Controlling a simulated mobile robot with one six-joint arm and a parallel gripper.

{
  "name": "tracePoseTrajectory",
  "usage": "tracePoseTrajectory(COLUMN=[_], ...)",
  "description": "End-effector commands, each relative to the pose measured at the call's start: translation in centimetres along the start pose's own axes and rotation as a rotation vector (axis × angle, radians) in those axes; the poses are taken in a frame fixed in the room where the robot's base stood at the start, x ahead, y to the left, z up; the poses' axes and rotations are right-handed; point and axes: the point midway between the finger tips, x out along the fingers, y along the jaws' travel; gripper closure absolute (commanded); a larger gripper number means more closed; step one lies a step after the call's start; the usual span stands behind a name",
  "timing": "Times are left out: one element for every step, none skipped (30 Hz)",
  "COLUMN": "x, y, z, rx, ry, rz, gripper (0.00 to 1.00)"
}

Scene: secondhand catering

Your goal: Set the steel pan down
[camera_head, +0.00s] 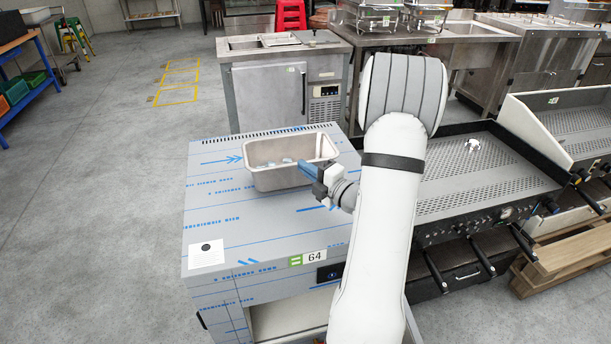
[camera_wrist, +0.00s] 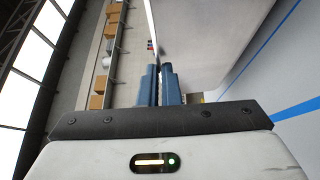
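The steel pan (camera_head: 277,180) is a deep rectangular tray, upright and level over the film-covered top of the steel cabinet (camera_head: 245,225). I cannot tell whether its base touches the top. Small pale blue patches show inside it, too small to identify. My gripper (camera_head: 309,169) is at the pan's right end, with its blue fingers at the wall. In the wrist view the fingers (camera_wrist: 160,86) are close together with the thin edge of the pan wall (camera_wrist: 195,40) running between them. The pan's far side is hidden there.
The cabinet top has free room left of and in front of the pan, with a white card (camera_head: 206,255) at its front left corner. A griddle (camera_head: 480,175) stands close on the right. A steel counter (camera_head: 265,90) stands behind.

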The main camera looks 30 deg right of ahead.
Motion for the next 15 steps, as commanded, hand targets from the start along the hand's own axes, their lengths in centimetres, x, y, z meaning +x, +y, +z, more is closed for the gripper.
tracePoseTrajectory(x=[0.0, -0.1, -0.1, -0.1, -0.1, -0.1, -0.1, -0.1, -0.1, -0.1, -0.1, -0.1, -0.1, -0.1, -0.2], y=[-0.8, -1.2, -1.5, -1.7, -1.7, -1.7, -1.6, -1.6, -1.6, -1.6, -1.6, -1.7, -1.8, -1.9, -1.9], z=[0.0, 0.0, 0.0, 0.0, 0.0, 0.0, 0.0, 0.0, 0.0, 0.1, 0.1, 0.1, 0.1, 0.1, 0.0], rx=[0.001, 0.001, 0.001, -0.001, -0.002, -0.003, -0.004, -0.004, -0.004, -0.003, -0.003, -0.003, -0.003, -0.003, -0.001], ry=[0.0, 0.0, -0.001, -0.001, -0.001, -0.001, -0.001, -0.001, -0.001, -0.001, -0.001, -0.001, -0.002, -0.002, -0.002], rz=[0.002, 0.003, 0.003, 0.003, 0.004, 0.004, 0.004, 0.004, 0.004, 0.004, 0.004, 0.004, 0.004, 0.004, 0.001], gripper=[1.0, 1.0, 1.0, 1.0, 1.0, 1.0, 1.0, 1.0, 1.0, 1.0, 1.0, 1.0, 1.0, 1.0, 0.93])
